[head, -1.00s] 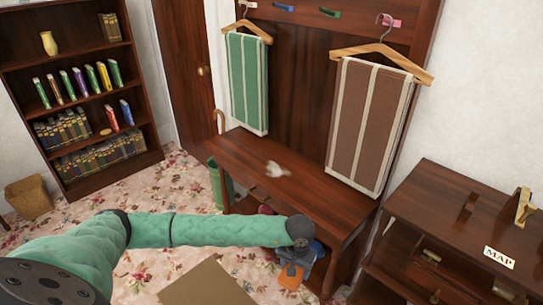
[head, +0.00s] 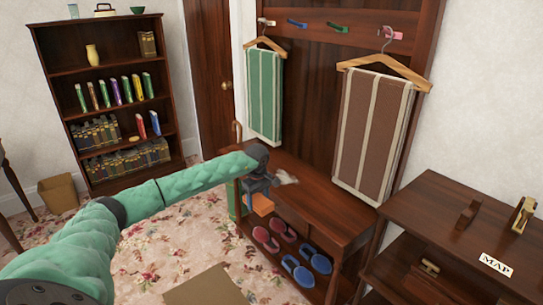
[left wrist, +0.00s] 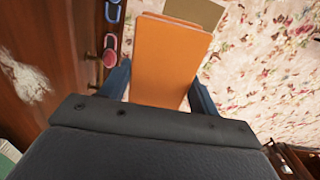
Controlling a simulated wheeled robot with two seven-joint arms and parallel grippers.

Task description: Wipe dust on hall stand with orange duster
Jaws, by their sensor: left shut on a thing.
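The hall stand (head: 330,208) is dark wood, with a bench top, coat hooks and a lower shelf. A pale grey-white dust patch (head: 287,178) lies on its top and shows at the left of the left wrist view (left wrist: 27,80). My left gripper (head: 258,188) is shut on the orange duster (head: 262,206), a flat block that fills the middle of the left wrist view (left wrist: 170,62). The duster hangs by the bench's front edge, just left of the dust in the head view and apart from it. My right gripper is not in view.
A green striped cloth (head: 264,98) and a brown striped cloth (head: 372,130) hang on hangers above the bench. Pink and blue slippers (head: 297,268) are on the lower shelf. A dark cabinet (head: 440,215) stands at right, a bookcase (head: 110,185) at back left.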

